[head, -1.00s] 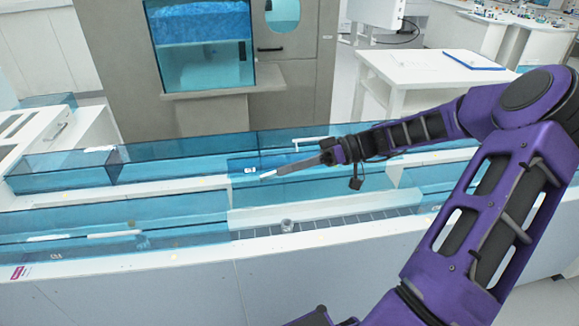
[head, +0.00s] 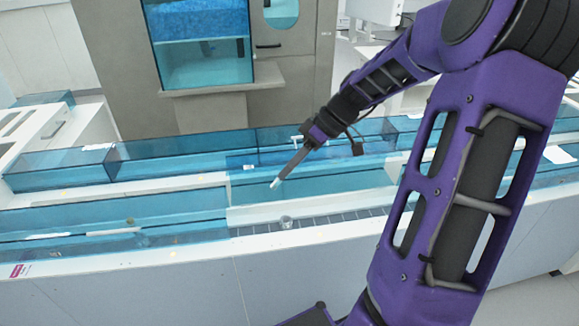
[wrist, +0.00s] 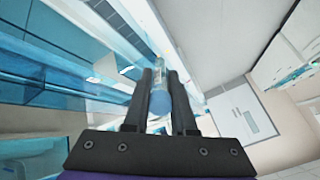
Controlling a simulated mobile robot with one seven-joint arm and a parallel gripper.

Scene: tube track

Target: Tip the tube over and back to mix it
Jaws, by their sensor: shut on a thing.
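My gripper (head: 282,176) is in the head view, over the middle of the blue-walled track, with its fingers pointing down and to the left. A small whitish tip of the tube (head: 274,184) shows at the finger ends. In the wrist view the tube (wrist: 159,101) lies between the two dark fingers, its blue end towards the camera and a clearer part beyond. The fingers are shut on it. The tube is held in the air, apart from the track as far as I can see. Its exact tilt and contents are too small to tell.
The long track (head: 150,253) with transparent blue walls runs across the front. A small round clear item (head: 286,222) stands by a dark slotted strip (head: 340,217) below the gripper. A grey cabinet (head: 295,100) with a blue window stands behind. White benches are at the left.

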